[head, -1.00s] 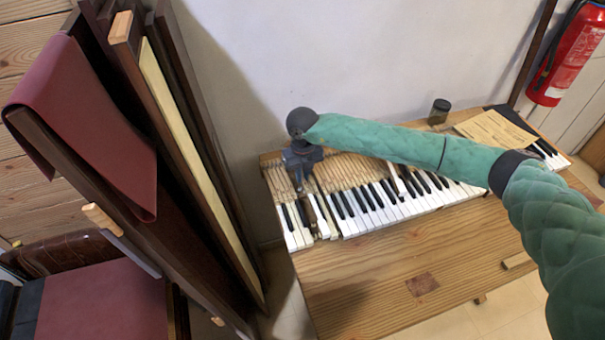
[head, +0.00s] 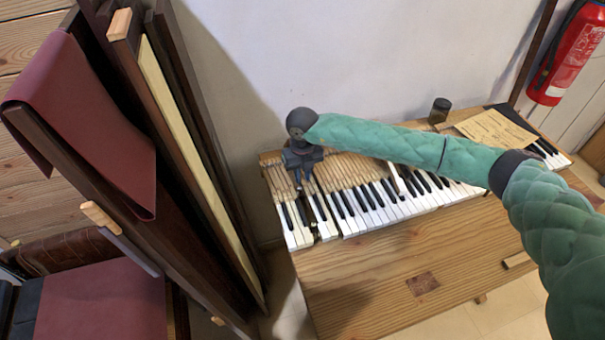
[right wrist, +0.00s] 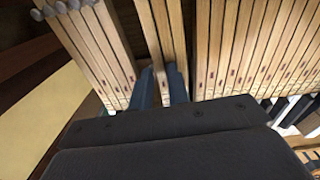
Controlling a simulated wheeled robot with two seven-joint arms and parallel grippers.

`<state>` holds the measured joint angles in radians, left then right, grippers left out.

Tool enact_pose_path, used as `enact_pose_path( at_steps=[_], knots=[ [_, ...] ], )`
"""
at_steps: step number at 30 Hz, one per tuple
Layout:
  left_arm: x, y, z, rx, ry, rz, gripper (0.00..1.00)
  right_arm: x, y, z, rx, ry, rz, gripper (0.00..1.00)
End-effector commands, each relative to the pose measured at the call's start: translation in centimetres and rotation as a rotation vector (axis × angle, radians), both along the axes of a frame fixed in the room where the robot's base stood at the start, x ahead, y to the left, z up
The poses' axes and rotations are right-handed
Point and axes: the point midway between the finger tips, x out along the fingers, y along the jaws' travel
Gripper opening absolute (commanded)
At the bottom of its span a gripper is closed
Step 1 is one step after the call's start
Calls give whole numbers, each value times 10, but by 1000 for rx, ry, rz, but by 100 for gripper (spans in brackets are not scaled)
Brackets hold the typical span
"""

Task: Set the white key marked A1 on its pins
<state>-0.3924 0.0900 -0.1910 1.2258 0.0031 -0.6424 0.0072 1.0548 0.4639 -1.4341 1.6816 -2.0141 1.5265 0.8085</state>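My right gripper (head: 303,172) points down over the wooden rear part of the keyboard, near its left end. In the right wrist view its two blue-grey fingers (right wrist: 162,88) are close together, with a wooden key stick (right wrist: 158,45) between them. This stick appears to belong to the white key (head: 326,229) whose front lies beside a narrow dark gap in the key row. I take it for A1, but no marking is readable. The key lies nearly in line with its neighbours. The pins under it are hidden. My left gripper is not in view.
The keyboard (head: 375,208) rests on a wooden bench (head: 390,270). A loose-looking white piece (head: 397,178) lies across the keys' middle. A dark jar (head: 440,108) and paper (head: 494,133) are at the back right. Tall dark panels (head: 200,150) stand left of the bench.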

Motion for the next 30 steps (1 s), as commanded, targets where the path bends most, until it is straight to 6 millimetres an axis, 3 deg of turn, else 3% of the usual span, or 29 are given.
enact_pose_path(
  at_steps=[26,30],
  knots=[
    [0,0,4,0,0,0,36,0,0,22,0,0,-1,17],
    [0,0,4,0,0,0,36,0,0,22,0,0,0,41]
  ],
)
